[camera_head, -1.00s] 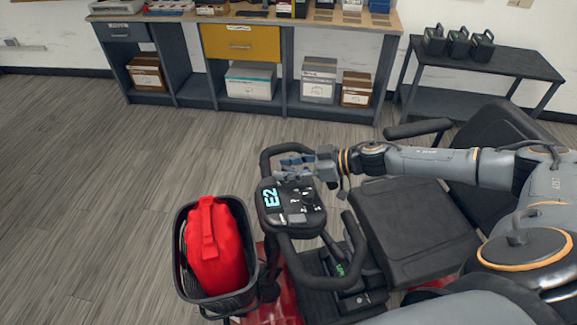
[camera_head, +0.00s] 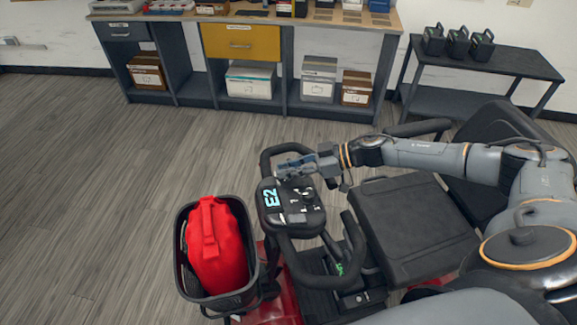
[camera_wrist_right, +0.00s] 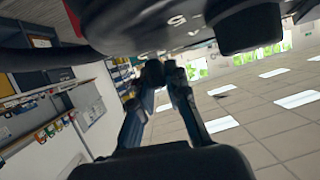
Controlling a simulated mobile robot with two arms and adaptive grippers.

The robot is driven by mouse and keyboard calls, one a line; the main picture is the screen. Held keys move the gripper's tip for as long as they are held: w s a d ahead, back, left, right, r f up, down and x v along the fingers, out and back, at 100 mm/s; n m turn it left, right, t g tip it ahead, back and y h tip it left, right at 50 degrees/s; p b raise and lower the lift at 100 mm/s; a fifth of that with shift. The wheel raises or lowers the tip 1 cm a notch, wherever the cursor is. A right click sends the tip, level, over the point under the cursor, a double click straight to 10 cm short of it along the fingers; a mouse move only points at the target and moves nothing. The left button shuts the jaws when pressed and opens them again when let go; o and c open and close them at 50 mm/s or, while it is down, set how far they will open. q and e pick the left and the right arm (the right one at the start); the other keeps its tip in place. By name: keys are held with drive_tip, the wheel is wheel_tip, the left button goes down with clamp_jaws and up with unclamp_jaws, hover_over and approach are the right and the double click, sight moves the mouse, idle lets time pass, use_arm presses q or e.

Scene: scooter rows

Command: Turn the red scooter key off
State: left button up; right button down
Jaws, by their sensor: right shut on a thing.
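The red scooter (camera_head: 275,312) stands in the lower middle of the head view, its red body partly hidden by my arm and the basket. Its dark control console (camera_head: 296,222) shows a lit "E2" display and faces up. My right gripper (camera_head: 284,168) reaches in from the right to the console's far edge. The key cannot be made out clearly in either view. My left gripper is not in view.
The seat (camera_head: 415,225) lies below my right forearm. A workbench (camera_head: 290,30) and a dark side table (camera_head: 495,62) stand along the wall. Floor at left is clear.

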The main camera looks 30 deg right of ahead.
drive_tip(key=shift+w+n+g+y, duration=0.15)
drive_tip(key=shift+n+g+y, duration=0.35)
drive_tip(key=shift+n+g, duration=0.4)
drive_tip(key=shift+f+n+g+b, duration=0.1)
drive_tip(key=shift+n+g+b, duration=0.4)
drive_tip(key=shift+n+b, duration=0.1)
drive_tip(key=n+g+b, duration=0.6)
drive_tip(key=b, duration=0.1)
drive_tip(key=shift+f+y, duration=0.15)
drive_tip(key=shift+y, duration=0.25)
drive_tip(key=shift+r+n+g+b, duration=0.25)
drive_tip(key=shift+n+g+b, duration=0.75)
drive_tip(key=shift+b, duration=0.1)
drive_tip(key=shift+h, duration=0.3)
drive_tip(key=c, duration=1.3)
unclamp_jaws()
drive_tip(key=shift+d, duration=0.1)
drive_tip(key=shift+v, duration=3.65)
